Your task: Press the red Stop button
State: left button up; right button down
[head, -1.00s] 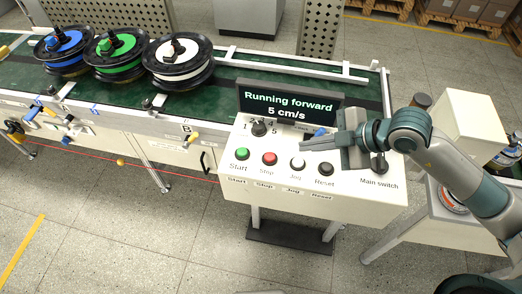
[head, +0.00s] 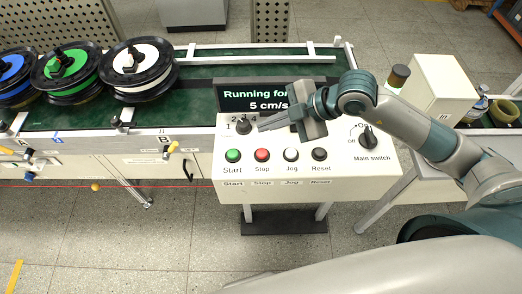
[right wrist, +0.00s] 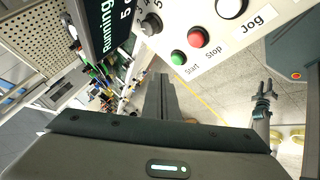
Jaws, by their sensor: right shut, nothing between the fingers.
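The red Stop button (head: 262,155) is on the sloped white control panel (head: 352,181), between the green Start button (head: 233,155) and the white Jog button (head: 291,154). It also shows, uncovered, in the right wrist view (right wrist: 197,38). My right gripper (head: 262,125) is shut and empty, pointing left above the button row, its tips near the black speed knob (head: 243,124). Its fingers show in the right wrist view (right wrist: 160,95), apart from the Stop button. What seems to be my left gripper (right wrist: 264,96) is small at the right of that view; its jaws are unclear.
The display (head: 233,99) reads running forward, 5 cm/s, partly covered by my right gripper. The black Reset button (head: 319,154) and main switch (head: 368,138) are to the right. Blue, green and white spools (head: 140,65) sit on the green conveyor (head: 195,104).

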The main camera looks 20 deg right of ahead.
jog(key=b, duration=0.5)
send_over(267, 153)
notch_tip(267, 153, down, 6)
jog(key=shift+f, duration=0.15)
jog(key=shift+a+f+b, duration=0.1)
jog(key=shift+f+b, duration=0.9)
jog(key=shift+f, duration=0.25)
jog(key=shift+f, duration=0.2)
dwell(0.9)
jog(key=shift+f, duration=0.25)
jog(key=shift+f+b, duration=0.5)
jog(key=shift+f, duration=0.05)
dwell(0.9)
dwell(0.4)
jog(key=shift+r+p, duration=0.95)
jog(key=shift+r, duration=0.05)
jog(key=shift+r, duration=0.1)
